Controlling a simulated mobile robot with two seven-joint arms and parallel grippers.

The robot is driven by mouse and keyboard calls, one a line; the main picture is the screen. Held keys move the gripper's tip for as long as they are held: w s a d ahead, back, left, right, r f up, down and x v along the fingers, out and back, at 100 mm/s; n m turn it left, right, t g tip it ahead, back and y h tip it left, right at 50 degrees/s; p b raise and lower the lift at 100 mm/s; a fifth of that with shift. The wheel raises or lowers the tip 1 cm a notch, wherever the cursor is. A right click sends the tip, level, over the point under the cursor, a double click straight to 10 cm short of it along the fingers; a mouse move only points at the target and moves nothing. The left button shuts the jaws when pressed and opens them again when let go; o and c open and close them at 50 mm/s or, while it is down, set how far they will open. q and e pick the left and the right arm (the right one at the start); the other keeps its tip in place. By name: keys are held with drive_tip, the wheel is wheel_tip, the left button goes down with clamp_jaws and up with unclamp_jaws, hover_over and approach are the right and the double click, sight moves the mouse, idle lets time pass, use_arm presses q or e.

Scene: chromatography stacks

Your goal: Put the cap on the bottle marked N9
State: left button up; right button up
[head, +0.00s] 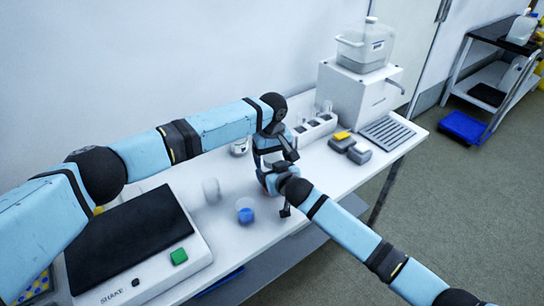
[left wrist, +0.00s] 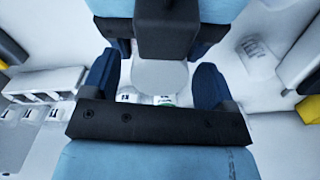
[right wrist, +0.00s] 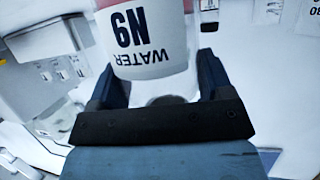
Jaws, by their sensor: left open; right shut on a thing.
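The bottle marked N9 (right wrist: 150,45) fills the top of the right wrist view, its white label with a red band reading upside down there. My right gripper (right wrist: 155,85) is shut on it; in the head view this gripper (head: 271,182) is largely hidden behind arm parts. My left gripper (head: 268,166) is close above it. In the left wrist view my left gripper (left wrist: 156,78) is open, with a pale round thing (left wrist: 160,74) between its fingers. I cannot tell whether that is the cap or the bottle's top. No separate cap is clear.
A shaker (head: 125,245) stands at the left of the white bench (head: 232,240). A clear vessel with blue contents (head: 245,214) stands near the front edge. A labelled white container (head: 240,147), a rack (head: 314,128) and a white box unit (head: 355,97) stand behind and right.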

use_arm(q)
drive_tip(key=shift+r, duration=2.35)
drive_tip(key=shift+c, duration=0.5)
wheel_tip(320, 180, up, 3)
drive_tip(key=n, duration=0.3)
drive_tip(key=shift+r, duration=0.15)
drive_tip(key=shift+f, duration=4.05)
